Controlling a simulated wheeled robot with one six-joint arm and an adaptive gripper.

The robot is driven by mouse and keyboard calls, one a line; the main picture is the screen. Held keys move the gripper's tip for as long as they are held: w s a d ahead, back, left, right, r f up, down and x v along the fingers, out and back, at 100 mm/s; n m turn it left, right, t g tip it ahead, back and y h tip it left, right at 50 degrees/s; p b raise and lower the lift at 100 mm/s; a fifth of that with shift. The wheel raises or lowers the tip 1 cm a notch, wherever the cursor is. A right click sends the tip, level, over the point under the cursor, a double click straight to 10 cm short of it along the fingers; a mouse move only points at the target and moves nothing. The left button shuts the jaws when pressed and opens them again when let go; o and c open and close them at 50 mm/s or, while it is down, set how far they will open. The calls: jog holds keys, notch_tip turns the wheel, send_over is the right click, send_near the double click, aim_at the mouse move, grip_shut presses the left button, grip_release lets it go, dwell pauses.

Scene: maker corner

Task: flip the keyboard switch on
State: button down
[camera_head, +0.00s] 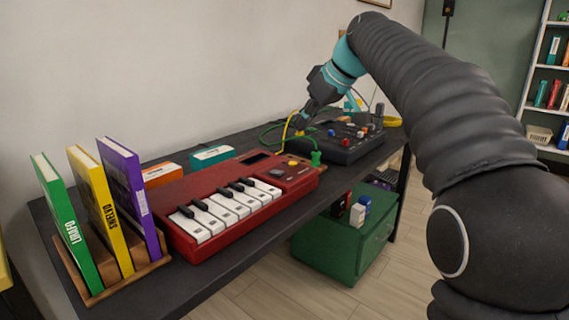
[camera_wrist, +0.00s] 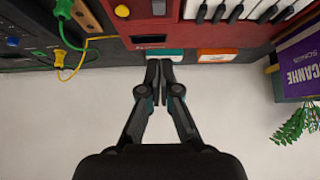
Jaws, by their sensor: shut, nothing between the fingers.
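The red keyboard (camera_head: 225,195) with white and black keys lies on the dark table in the head view; its back part shows at the top of the wrist view (camera_wrist: 185,34). Its panel carries a dark knob (camera_head: 277,171) and a yellow round control (camera_head: 292,163), which also shows in the wrist view (camera_wrist: 122,10). I cannot tell which part is the switch or how it is set. My gripper (camera_head: 301,124) is shut and empty, beyond the keyboard near the black mixer. In the wrist view its fingertips (camera_wrist: 159,63) point towards the keyboard's back edge, apart from it.
Green and yellow cables (camera_head: 272,132) run by the keyboard and the black mixer (camera_head: 345,140). Orange (camera_head: 162,174) and teal (camera_head: 212,155) boxes lie behind the keyboard. Books in a wooden rack (camera_head: 155,262) stand at left. A green crate (camera_head: 335,249) is below the table.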

jog(key=shift+f, duration=0.1)
send_over(277, 171)
jog(key=s+d, duration=0.2)
notch_tip(277, 171, down, 7)
jog(key=shift+w+a+f+b, duration=0.1)
jog(key=shift+w+b, duration=0.05)
jog(key=shift+b, duration=0.25)
notch_tip(277, 171, down, 3)
jog(key=shift+f+b, duration=0.15)
jog(key=shift+b, duration=0.15)
jog(key=shift+f, duration=0.6)
